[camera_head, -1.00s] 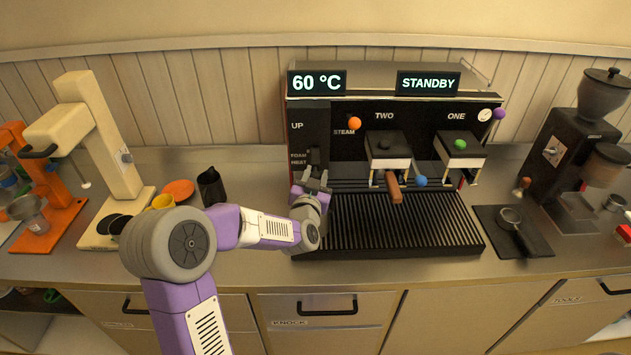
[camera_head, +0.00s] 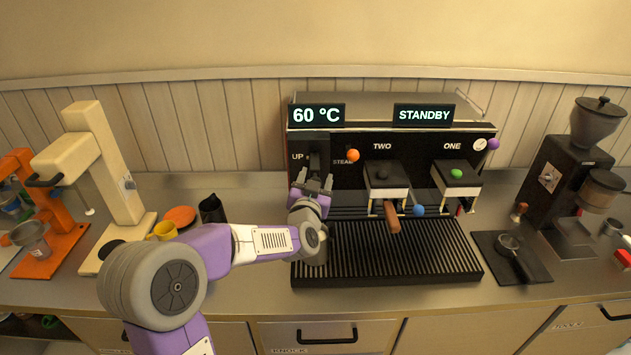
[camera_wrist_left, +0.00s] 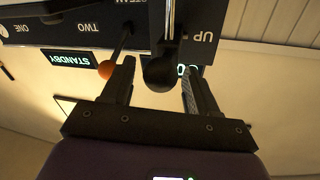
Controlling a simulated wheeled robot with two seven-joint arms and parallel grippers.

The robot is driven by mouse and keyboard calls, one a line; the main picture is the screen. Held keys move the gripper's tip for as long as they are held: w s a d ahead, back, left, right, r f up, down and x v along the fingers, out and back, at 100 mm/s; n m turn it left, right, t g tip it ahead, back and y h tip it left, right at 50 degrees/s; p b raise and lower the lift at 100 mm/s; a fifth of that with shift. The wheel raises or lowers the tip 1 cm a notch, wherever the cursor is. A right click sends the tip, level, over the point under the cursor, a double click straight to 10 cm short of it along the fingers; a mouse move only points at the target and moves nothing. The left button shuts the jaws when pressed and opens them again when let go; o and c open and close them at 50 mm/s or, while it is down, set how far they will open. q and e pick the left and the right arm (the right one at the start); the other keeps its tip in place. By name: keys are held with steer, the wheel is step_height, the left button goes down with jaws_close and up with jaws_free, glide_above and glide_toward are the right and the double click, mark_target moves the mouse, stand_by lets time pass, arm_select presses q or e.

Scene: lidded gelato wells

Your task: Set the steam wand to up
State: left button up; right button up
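The espresso machine (camera_head: 409,147) has an "UP" label at its left end, beside a dark vertical panel (camera_head: 318,143). The steam wand's dark lever (camera_head: 315,161) shows at that panel near the "UP" label, partly hidden by my gripper. In the left wrist view, its dark rounded end (camera_wrist_left: 160,75) sits between my fingers, with "UP" printed beside it. My left gripper (camera_head: 315,182) is in front of the panel; in the wrist view the gripper (camera_wrist_left: 157,75) is open, its fingers on either side of the lever with gaps visible. My right gripper is not in view.
An orange knob (camera_head: 353,155) is just right of my left gripper, also seen in the wrist view (camera_wrist_left: 107,70). A black drip tray (camera_head: 400,250) lies below. A dark pitcher (camera_head: 212,209) and orange saucer (camera_head: 180,216) stand to the left. A grinder (camera_head: 567,170) stands right.

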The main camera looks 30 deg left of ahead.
arm_select(q)
steer(key=shift+f, duration=0.15)
steer(key=shift+s+d, duration=0.1)
steer(key=shift+s, duration=0.2)
steer(key=b+v, duration=0.1)
steer(key=v, duration=0.6)
steer(key=shift+w, duration=0.1)
steer(key=s+d+f+g+h+b, duration=0.15)
steer(key=d+f, duration=0.25)
steer(key=f, duration=0.7)
steer(key=d+f+g+h+b, duration=0.1)
steer(key=d+f+g+h, duration=0.25)
steer(key=f, duration=0.75)
steer(key=s+d+f+g+h+b, duration=0.15)
steer(key=d+f, duration=0.25)
steer(key=f, duration=0.7)
steer(key=s+d+f+g+h+b, duration=0.1)
steer(key=s+d+f+g, duration=0.4)
steer(key=s+f, duration=0.5)
steer(key=s+d+f+g+h+b, duration=0.2)
steer(key=s+d+f+g, duration=0.3)
steer(key=s+f, duration=0.5)
steer(key=shift+s+d+f+n+h, duration=0.15)
steer(key=shift+d+f+n+h, duration=0.3)
steer(key=shift+f, duration=0.15)
